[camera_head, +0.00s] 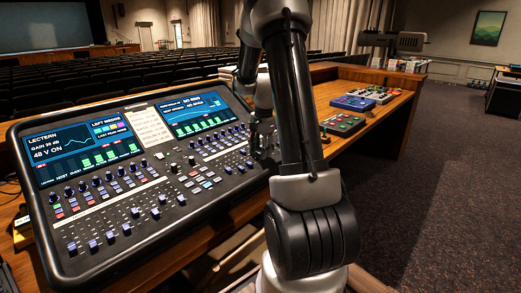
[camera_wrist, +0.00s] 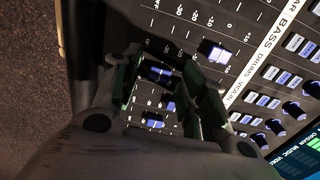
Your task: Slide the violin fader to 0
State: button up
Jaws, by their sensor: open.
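The mixing desk (camera_head: 150,190) stands on a wooden counter in the head view. My gripper (camera_wrist: 165,65) is open low over a fader bank in the wrist view. A lit fader cap (camera_wrist: 160,73) shows between its fingers. Another fader cap (camera_wrist: 215,51) lies outside them, beyond the right finger. A white label strip (camera_wrist: 262,53) reads BASS, DRUMS and VIOLIN, and the violin label is nearest the right finger. The fingers cover part of the fader slots, so I cannot tell for sure which cap is the violin fader, or whether a finger touches it.
More fader caps (camera_wrist: 154,122) sit low between the fingers. Knobs and lit buttons fill the panel's right side in the wrist view. Small coloured devices (camera_head: 353,103) stand on the counter to the right. Rows of seats (camera_head: 100,90) lie behind the desk, and open carpet (camera_head: 440,180) is at right.

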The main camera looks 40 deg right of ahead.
grip_shut()
jog(key=shift+w+a+r, duration=0.1)
jog(key=shift+w+a, duration=0.05)
jog(key=shift+w, duration=0.75)
jog(key=shift+w+a+r, duration=0.1)
jog(key=shift+w, duration=0.75)
jog(key=shift+w+a+r, duration=0.1)
jog(key=shift+w+a, duration=0.05)
jog(key=shift+w, duration=0.75)
grip_release()
